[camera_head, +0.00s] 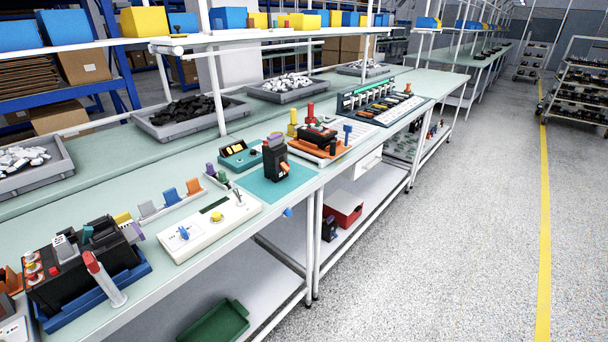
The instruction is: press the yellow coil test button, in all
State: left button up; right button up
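A yellow button (216,216) sits on top of a white control box (205,238) on the bench, left of the middle of the head view. A blue knob (183,232) is on the same box, left of the button. A dark narrow slot shows on the box behind the button, and a small upright lever (239,198) stands at its right end. Nothing touches or covers the button. Neither of my grippers is in view.
A black breaker (275,158) with an orange lever stands on a teal mat (262,188) right of the box. A blue tray (100,302) with a black device is at front left. Grey bins (195,122) line the back. The floor (450,230) at right is clear.

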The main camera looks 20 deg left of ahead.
aim_at(215, 215)
jog(key=u, duration=1.35)
